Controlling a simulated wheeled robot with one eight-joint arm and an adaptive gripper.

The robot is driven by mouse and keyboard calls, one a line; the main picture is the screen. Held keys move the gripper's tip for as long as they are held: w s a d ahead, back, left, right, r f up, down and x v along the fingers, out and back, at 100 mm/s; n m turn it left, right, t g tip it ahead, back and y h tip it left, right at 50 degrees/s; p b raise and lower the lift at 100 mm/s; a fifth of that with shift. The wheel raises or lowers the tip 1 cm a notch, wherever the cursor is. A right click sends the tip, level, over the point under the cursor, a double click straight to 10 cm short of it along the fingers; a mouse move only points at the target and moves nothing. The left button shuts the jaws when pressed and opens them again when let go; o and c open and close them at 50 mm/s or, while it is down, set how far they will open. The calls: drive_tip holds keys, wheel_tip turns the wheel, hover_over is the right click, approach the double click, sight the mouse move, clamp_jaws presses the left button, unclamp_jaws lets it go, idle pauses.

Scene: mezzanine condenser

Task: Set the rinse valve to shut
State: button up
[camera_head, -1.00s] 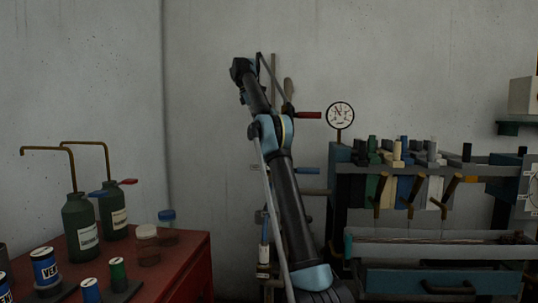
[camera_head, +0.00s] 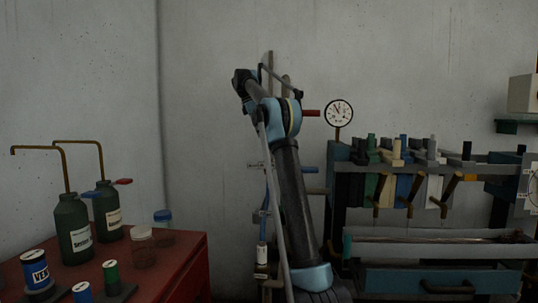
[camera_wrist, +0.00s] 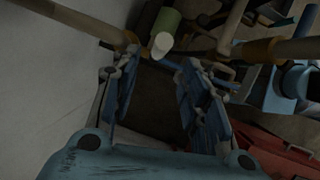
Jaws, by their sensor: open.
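No readable label tells me which fitting is the rinse valve. In the head view a red handle (camera_head: 311,113) and, below it, a blue handle (camera_head: 309,170) stick out sideways by the wall pipes, partly hidden behind my arm. In the wrist view my gripper (camera_wrist: 160,78) is open, its two blue-padded fingers apart with nothing held between them. Just beyond the fingertips are a green cylinder with a pale end (camera_wrist: 162,42), a thin blue bar (camera_wrist: 166,62) and a brass-coloured pipe fitting (camera_wrist: 258,50). I cannot make out my gripper in the head view.
A round gauge (camera_head: 339,113) stands right of my arm, beside a rack with several coloured blocks and levers (camera_head: 400,170). A red cabinet (camera_head: 187,270) at the left carries green pump bottles (camera_head: 74,232), jars and cans. A red object (camera_wrist: 275,152) lies lower right in the wrist view.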

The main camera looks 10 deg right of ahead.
drive_tip(key=x, duration=1.1)
drive_tip(key=shift+f, duration=0.15)
clamp_jaws()
